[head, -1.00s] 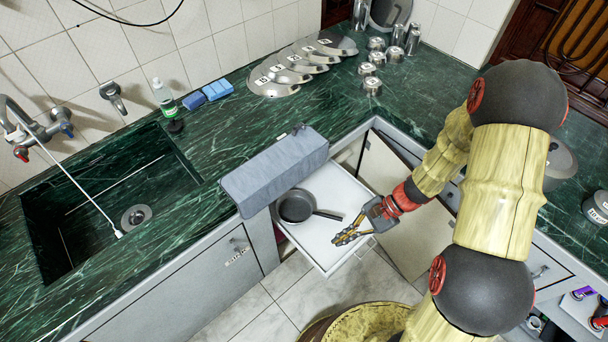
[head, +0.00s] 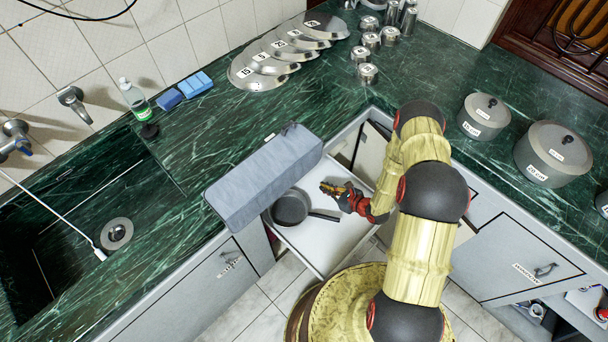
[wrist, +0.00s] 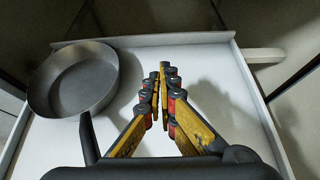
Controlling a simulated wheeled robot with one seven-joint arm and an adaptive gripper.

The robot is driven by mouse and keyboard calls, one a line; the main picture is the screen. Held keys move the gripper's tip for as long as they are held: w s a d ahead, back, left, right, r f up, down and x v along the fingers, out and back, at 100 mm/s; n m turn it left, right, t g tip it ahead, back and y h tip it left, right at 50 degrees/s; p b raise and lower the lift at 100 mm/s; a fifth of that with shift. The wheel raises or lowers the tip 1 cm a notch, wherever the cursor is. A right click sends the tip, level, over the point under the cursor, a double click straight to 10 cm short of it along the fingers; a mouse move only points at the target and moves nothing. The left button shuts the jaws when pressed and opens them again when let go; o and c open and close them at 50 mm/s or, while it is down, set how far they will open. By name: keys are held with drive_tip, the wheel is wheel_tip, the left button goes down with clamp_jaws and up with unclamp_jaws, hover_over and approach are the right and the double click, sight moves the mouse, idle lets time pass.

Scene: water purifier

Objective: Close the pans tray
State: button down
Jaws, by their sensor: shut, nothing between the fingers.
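The pans tray (head: 312,240) is a white, shallow pull-out tray, standing open from the corner cabinet below the counter. It also fills much of the wrist view (wrist: 215,70). A dark frying pan (head: 290,209) lies in it on the left, its handle pointing right; the wrist view shows the pan (wrist: 75,78) left of the fingers. My gripper (head: 326,188) is over the tray, right of the pan. In the wrist view its yellow-and-black fingers (wrist: 161,82) are together and empty, pointing at one raised tray edge (wrist: 150,40). I cannot tell whether they touch the tray.
A long grey box-like piece (head: 262,176) overhangs the tray's left back. The green counter (head: 200,165) surrounds the cabinet opening. Pots (head: 553,152) stand on the counter at right. The sink (head: 95,225) is at left. A drawer front (head: 520,262) is right of my arm.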

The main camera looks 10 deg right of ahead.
drive_tip(key=b, duration=0.4)
approach(303, 180)
drive_tip(key=x, duration=0.4)
drive_tip(key=shift+w+a+r, duration=0.1)
drive_tip(key=shift+w+a, duration=0.15)
drive_tip(key=shift+w, duration=0.2)
drive_tip(key=shift+w+a+b, duration=0.15)
drive_tip(key=shift+w+a, duration=0.2)
drive_tip(key=shift+w, duration=0.2)
drive_tip(key=shift+w+a+b, duration=0.15)
drive_tip(key=shift+w+a, duration=0.2)
drive_tip(key=shift+w, duration=0.15)
drive_tip(key=shift+w+a+r, duration=0.1)
drive_tip(key=shift+w+a, duration=0.35)
drive_tip(key=shift+w, duration=0.25)
